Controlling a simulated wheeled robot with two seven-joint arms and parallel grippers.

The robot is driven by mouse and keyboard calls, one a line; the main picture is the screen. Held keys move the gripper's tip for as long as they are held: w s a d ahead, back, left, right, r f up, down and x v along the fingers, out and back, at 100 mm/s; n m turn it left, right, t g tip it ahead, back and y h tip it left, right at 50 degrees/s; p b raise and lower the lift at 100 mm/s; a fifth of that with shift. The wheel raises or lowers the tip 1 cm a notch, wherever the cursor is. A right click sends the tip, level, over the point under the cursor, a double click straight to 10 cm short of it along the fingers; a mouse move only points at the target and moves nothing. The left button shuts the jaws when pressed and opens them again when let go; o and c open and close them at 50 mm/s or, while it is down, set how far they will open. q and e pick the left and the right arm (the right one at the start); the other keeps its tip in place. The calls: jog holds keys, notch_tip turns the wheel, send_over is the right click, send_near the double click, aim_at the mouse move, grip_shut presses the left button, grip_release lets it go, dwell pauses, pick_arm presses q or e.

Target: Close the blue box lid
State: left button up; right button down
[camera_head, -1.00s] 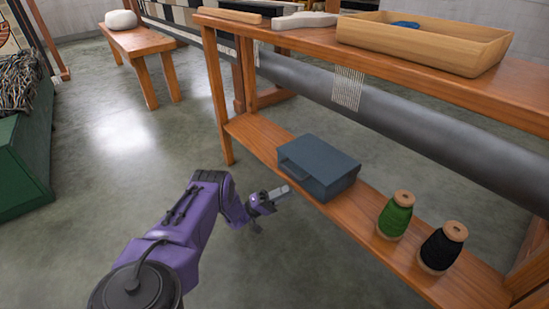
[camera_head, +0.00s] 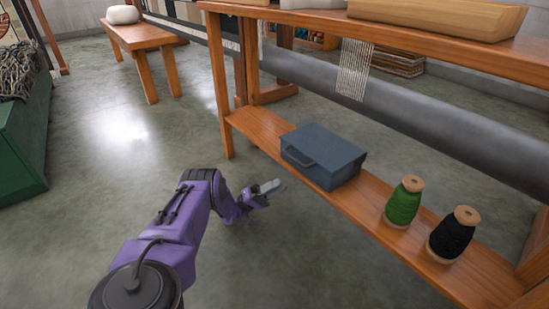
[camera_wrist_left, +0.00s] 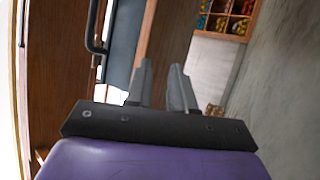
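The blue box (camera_head: 323,157) sits on the lower wooden shelf. Its lid looks down flat on top, with a dark handle on the side facing my arm. In the left wrist view part of the box (camera_wrist_left: 124,45) and its handle (camera_wrist_left: 93,30) show at the upper left. My left gripper (camera_head: 272,187) is in front of the shelf, left of the box and apart from it. In the left wrist view its fingers (camera_wrist_left: 161,82) stand apart with nothing between them. My right gripper is not in view.
A green spool (camera_head: 403,203) and a black spool (camera_head: 453,236) stand on the shelf (camera_head: 375,218) right of the box. A grey roller (camera_head: 400,105) runs behind, below the upper board (camera_head: 430,58).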

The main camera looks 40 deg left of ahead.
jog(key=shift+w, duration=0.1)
pick_arm(q)
jog(key=shift+s+a+f, duration=0.1)
jog(key=shift+a+f, duration=0.1)
jog(key=shift+f, duration=0.2)
dwell(0.3)
